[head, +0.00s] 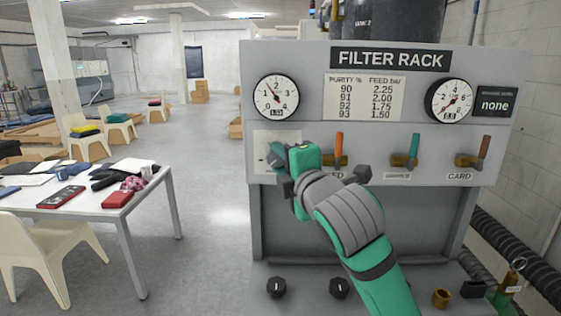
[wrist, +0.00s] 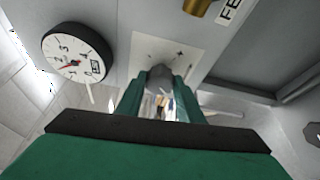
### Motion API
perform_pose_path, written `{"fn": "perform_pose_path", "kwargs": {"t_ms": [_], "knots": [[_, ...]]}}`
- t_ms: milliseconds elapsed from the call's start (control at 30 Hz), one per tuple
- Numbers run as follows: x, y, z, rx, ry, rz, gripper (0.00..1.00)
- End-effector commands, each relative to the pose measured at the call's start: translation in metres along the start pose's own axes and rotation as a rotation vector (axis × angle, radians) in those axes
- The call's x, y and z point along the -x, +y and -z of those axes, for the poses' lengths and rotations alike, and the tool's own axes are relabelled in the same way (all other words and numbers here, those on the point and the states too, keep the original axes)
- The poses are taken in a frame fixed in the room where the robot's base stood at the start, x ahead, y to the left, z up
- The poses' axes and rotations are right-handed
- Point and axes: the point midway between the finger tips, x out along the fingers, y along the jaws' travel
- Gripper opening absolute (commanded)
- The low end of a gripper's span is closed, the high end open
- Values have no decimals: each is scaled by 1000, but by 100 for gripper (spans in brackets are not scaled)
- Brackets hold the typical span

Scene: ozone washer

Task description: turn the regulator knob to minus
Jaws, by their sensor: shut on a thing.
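The regulator knob (wrist: 159,78) is a grey knob on a pale plate (wrist: 150,50) with small marks; a plus-like mark shows near it in the wrist view. My gripper (wrist: 158,92) has its two green fingers on either side of the knob and is shut on it. In the head view my gripper (head: 283,165) covers the knob in front of the pale plate (head: 266,138), at the panel's left, below the left gauge. The left gauge (head: 276,97) has a red needle pointing up and left; it also shows in the wrist view (wrist: 77,52).
The FILTER RACK panel (head: 420,60) carries a second gauge (head: 450,101) and a row of valves with an orange handle (head: 339,146), a teal handle (head: 414,147) and a brown handle (head: 484,147). Two black knobs (head: 277,287) sit below. A cluttered table (head: 150,195) stands left.

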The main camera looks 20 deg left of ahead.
Motion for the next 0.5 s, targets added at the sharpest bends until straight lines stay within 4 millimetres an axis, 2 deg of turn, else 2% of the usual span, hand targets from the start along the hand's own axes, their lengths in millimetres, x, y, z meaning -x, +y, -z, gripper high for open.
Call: {"fn": "perform_pose_path", "kwargs": {"t_ms": [467,500], "knots": [[0,-1,0,13,1,9,11],[0,-1,0,13,1,9,38]]}}
